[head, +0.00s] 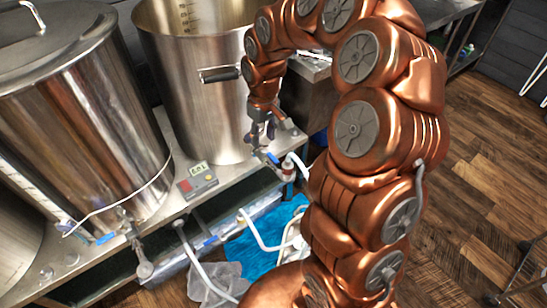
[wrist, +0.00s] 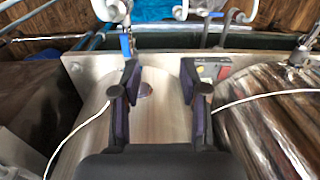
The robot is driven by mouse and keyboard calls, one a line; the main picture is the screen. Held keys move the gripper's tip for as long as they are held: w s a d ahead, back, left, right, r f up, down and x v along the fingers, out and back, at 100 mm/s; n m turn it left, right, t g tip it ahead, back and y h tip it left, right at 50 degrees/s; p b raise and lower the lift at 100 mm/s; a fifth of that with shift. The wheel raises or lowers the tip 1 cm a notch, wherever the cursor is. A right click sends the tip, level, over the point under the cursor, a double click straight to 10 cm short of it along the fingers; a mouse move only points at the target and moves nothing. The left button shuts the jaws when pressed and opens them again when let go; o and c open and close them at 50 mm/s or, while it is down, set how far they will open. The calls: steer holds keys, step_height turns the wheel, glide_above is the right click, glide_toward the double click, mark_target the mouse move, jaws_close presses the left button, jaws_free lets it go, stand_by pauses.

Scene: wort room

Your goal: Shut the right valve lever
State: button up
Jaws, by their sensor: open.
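The right valve (head: 288,168) sits low on the front of the right steel kettle (head: 205,110), and its blue lever (head: 272,158) shows just below my gripper (head: 262,133). In the wrist view the blue lever (wrist: 126,46) is beyond the tip of the left finger, left of the gap between the fingers. My gripper (wrist: 160,92) is open, with nothing between its dark fingers. I cannot tell whether a finger touches the lever. The left valve (head: 128,222) has its own blue lever (head: 106,238) and is well apart from my gripper.
A lidded kettle (head: 80,110) stands on the left of the steel bench (head: 160,218). A control box with a red part (head: 197,182) sits between the kettles. White hoses (head: 255,232) hang in front, above a blue sheet (head: 262,252). Wooden floor (head: 470,190) is open at right.

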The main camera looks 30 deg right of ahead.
steer(key=b, duration=0.2)
glide_above(273, 157)
steer(key=shift+m, duration=0.3)
step_height(273, 157, down, 9)
steer(key=shift+s+f, duration=0.1)
steer(key=shift+f+p, duration=0.75)
steer(key=shift+f, duration=3.1)
steer(key=shift+c, duration=0.3)
jaws_close()
